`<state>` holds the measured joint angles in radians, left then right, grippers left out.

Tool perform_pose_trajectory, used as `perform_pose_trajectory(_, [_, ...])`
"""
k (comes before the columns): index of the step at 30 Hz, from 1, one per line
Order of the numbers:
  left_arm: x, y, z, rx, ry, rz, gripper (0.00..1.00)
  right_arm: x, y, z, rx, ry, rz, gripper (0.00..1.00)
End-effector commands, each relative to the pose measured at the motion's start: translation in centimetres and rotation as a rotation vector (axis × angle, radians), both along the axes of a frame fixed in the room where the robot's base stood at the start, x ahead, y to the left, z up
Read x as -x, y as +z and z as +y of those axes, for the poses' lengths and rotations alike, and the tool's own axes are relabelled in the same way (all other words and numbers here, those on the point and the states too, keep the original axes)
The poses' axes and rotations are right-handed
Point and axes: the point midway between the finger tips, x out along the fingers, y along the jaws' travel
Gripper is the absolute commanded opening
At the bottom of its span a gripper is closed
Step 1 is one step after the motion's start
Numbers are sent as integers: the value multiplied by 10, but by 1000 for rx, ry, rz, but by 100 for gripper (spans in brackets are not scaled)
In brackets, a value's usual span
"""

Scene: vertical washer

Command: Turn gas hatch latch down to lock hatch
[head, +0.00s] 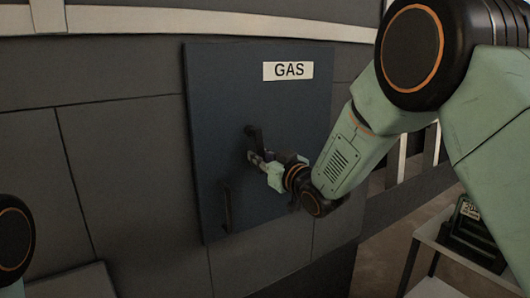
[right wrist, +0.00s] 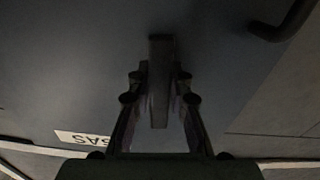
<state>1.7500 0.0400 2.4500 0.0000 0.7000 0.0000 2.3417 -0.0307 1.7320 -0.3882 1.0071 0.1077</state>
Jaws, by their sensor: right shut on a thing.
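The gas hatch (head: 290,110) is a dark blue panel with a white GAS label, lying flat against the grey wall in the head view. Its dark latch (head: 253,134) sits near the middle of the panel, its upper end showing above my gripper. My right gripper (head: 257,157) is shut on the latch, coming from the right. In the right wrist view the latch (right wrist: 159,80) runs lengthwise between the fingers of my right gripper (right wrist: 159,82). The fingers hide part of it. My left gripper is out of view.
A dark fixed handle (head: 227,209) stands out from the hatch at lower left; it also shows in the right wrist view (right wrist: 284,22). A pale table (head: 433,240) with a dark-green object (head: 470,222) stands at lower right.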

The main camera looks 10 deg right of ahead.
Motion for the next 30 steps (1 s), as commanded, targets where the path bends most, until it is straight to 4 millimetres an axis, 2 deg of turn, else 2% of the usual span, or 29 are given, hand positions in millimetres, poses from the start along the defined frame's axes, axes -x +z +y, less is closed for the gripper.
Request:
perform_pose_trajectory(10, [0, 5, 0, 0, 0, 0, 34, 3, -4, 7, -117, 0, 51, 0])
perform_pose_trajectory(26, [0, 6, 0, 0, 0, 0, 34, 4, -6, 9, -138, 1, 62, 0])
perform_pose_trajectory(27, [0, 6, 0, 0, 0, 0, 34, 4, -6, 9, -138, 1, 63, 22])
perform_pose_trajectory(30, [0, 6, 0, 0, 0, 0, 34, 4, -5, 9, -138, 1, 61, 30])
